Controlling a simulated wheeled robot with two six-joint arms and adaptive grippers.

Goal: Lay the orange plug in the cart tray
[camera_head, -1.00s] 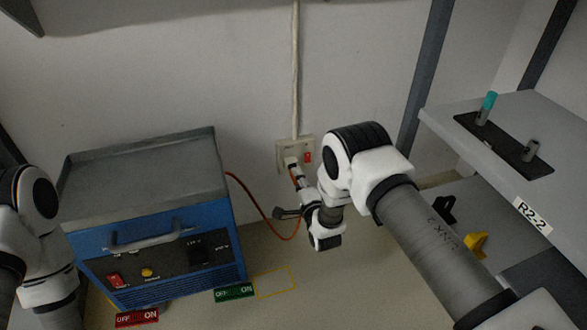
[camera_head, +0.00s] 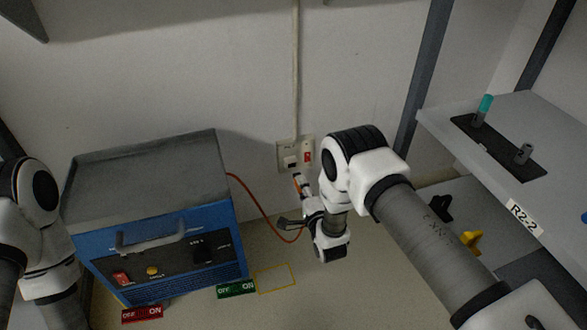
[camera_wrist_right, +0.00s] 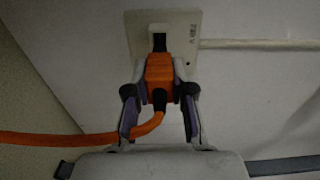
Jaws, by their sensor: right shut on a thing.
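The orange plug (camera_wrist_right: 160,72) is between the fingers of my right gripper (camera_head: 299,181), which is shut on it. The orange cable (camera_head: 252,202) runs from the gripper to the blue cart (camera_head: 160,258). The cart tray (camera_head: 145,178) is the empty grey recessed top with a raised rim, left of the gripper. My left arm shows at the left edge; its gripper is out of view.
The wall socket plate (camera_head: 295,152) has a red switch. A grey shelf (camera_head: 545,190) marked R2-2 stands at right, holding a teal-topped peg (camera_head: 483,109). Red (camera_head: 142,314) and green (camera_head: 236,289) OFF/ON labels and a yellow outline (camera_head: 275,279) lie before the cart.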

